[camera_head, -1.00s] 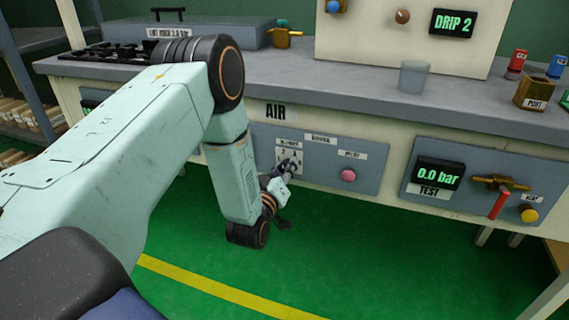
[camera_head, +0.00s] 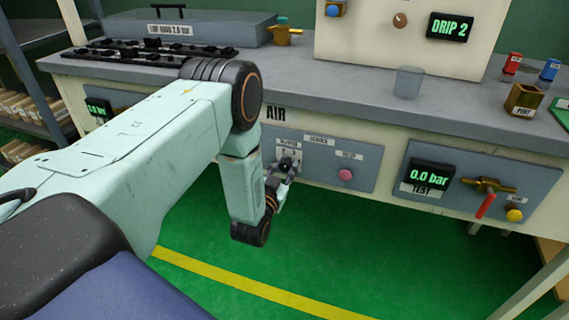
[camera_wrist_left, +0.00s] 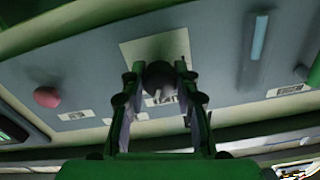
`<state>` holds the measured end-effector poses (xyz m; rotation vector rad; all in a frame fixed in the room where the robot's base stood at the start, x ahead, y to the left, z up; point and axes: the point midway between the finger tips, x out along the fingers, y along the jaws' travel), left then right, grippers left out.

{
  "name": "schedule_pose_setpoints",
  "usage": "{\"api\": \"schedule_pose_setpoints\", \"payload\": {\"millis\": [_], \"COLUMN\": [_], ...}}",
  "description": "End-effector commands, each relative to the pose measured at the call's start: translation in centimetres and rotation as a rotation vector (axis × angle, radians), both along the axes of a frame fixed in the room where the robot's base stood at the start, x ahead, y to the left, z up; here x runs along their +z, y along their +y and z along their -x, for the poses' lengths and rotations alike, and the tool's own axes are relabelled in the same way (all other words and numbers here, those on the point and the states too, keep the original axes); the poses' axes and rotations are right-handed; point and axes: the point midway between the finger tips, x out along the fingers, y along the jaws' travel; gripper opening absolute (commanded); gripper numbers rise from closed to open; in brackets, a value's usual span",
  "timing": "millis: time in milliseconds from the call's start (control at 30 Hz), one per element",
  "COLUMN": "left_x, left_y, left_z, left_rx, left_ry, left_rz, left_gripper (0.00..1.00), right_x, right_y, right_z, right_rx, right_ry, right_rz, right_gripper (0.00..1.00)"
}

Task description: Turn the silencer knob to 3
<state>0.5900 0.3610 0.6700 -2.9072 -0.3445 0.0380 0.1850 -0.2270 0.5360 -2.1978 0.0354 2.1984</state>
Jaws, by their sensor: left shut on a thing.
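The silencer knob is a dark round knob on a pale plate in the grey AIR panel (camera_head: 314,171). In the left wrist view the knob (camera_wrist_left: 158,76) sits between the two fingertips. My left gripper (camera_head: 284,166) reaches the panel from below and is shut on the knob. It also shows in the left wrist view (camera_wrist_left: 159,82), with a finger on each side of the knob. The numbers on the plate are too small and partly covered, so I cannot read the knob's setting. My right gripper is not in view.
A pink button (camera_head: 345,174) sits to the right of the knob on the same panel. Further right are a TEST display (camera_head: 431,176) reading 0.0 bar and a red-handled valve (camera_head: 486,205). A clear cup (camera_head: 408,82) stands on the bench above. Green floor lies open below.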

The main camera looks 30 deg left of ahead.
Motion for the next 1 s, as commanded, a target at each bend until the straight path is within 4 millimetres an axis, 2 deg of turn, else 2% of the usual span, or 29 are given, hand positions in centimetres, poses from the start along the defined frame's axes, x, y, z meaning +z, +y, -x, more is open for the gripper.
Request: {"api": "schedule_pose_setpoints", "payload": {"millis": [633,667,900,1000], "left_x": [-0.07,-0.07,-0.04,-0.03], "left_y": [-0.02,-0.02,-0.01,-0.02], "left_z": [0.03,0.03,0.01,0.01], "left_rx": [-0.001,-0.001,-0.001,0.0], "left_ry": [0.012,0.012,0.011,0.011], "left_rz": [-0.045,-0.045,-0.045,-0.045], "left_gripper": [0.0,0.32,0.52,0.54], "right_x": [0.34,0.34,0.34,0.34], "right_y": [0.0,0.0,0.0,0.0], "right_z": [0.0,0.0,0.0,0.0], "right_rx": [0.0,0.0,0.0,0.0], "right_ry": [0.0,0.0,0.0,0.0], "right_rz": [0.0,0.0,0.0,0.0], "right_gripper": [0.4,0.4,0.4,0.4]}}
